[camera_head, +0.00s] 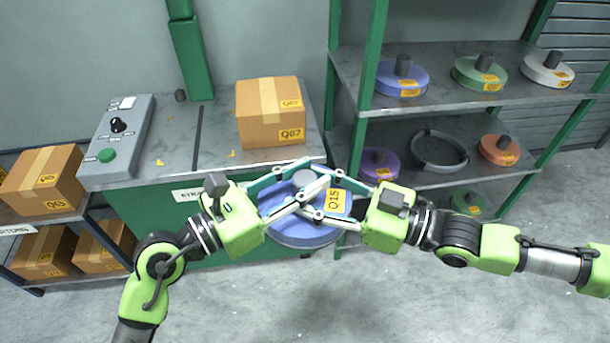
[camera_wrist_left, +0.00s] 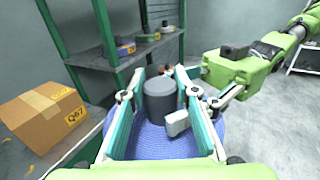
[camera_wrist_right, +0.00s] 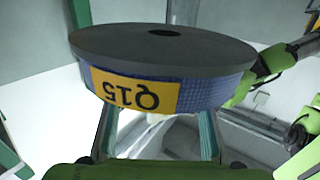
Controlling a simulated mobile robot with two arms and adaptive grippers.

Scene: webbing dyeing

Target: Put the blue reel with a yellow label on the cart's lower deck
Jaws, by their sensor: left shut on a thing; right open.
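The blue reel (camera_head: 290,236) has a yellow Q15 label (camera_head: 334,201) and hangs in front of the green-sided bench. My left gripper (camera_head: 310,177) is shut on its dark grey hub, which shows between the fingers in the left wrist view (camera_wrist_left: 160,100). My right gripper (camera_head: 322,190) is open at the reel's right side, by the label. In the right wrist view the reel's label is upside down and its dark disc (camera_wrist_right: 160,48) shows, with the fingers apart below it. I cannot make out the cart's lower deck for sure; a pale rack (camera_wrist_left: 303,57) is partly seen in the left wrist view.
A Q67 box (camera_head: 270,115) and a control panel (camera_head: 117,140) are on the bench. A green-post shelf (camera_head: 450,100) at the right holds several other reels, including another blue one (camera_head: 402,78). Boxes fill a rack (camera_head: 50,218) at the left. The front floor is clear.

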